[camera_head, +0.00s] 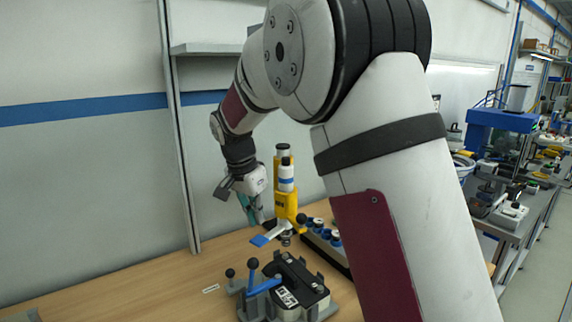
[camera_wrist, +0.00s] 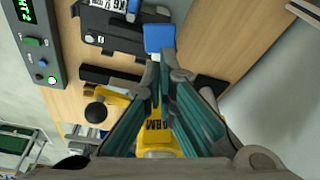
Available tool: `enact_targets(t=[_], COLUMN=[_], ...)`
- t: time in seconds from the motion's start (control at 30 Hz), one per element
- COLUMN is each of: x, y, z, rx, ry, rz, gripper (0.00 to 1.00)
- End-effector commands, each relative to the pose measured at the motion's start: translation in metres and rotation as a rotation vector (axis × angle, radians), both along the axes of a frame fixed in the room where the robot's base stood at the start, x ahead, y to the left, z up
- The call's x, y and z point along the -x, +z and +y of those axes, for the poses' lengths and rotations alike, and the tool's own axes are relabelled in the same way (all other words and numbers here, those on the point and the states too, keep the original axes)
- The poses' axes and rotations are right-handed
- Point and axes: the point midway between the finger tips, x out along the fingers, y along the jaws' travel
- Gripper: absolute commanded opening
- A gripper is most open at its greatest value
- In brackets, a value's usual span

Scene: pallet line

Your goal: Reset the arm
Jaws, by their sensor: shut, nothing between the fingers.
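My gripper (camera_head: 252,207) hangs from my raised arm above the back of the wooden table, close to the left of a yellow and white press tool (camera_head: 287,190). In the wrist view my gripper (camera_wrist: 163,85) has its teal fingers drawn together at the tips, with nothing between them. The yellow body of the press (camera_wrist: 158,138) lies behind the fingers there, partly hidden by them. Its blue lever pad (camera_wrist: 159,38) shows beyond the fingertips. In the head view my arm covers much of the middle and right.
A black clamp fixture (camera_head: 292,283) with blue levers stands on the wooden table (camera_head: 150,280). A control box (camera_wrist: 38,45) with a green display shows in the wrist view. The table's left part is mostly clear.

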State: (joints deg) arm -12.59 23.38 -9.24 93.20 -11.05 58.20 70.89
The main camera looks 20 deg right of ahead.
Motion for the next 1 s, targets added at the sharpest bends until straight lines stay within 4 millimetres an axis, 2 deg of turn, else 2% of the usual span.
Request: enact_targets(t=[0.27,0.37,0.43,0.57,0.7,0.83,1.0], x=[0.001,0.009,0.022,0.059,0.106,0.151,0.210], y=[0.001,0.010,0.021,0.049,0.074,0.089,0.098], z=[0.000,-0.002,-0.004,-0.007,-0.010,-0.011,-0.010], rx=[-0.001,-0.009,-0.019,-0.042,-0.056,-0.055,-0.034], ry=[0.002,0.027,0.065,0.182,0.329,0.467,0.647], rz=[-0.001,-0.005,-0.009,-0.024,-0.044,-0.069,-0.104], gripper=[0.00,0.00,0.00,0.00,0.00,0.00,0.00])
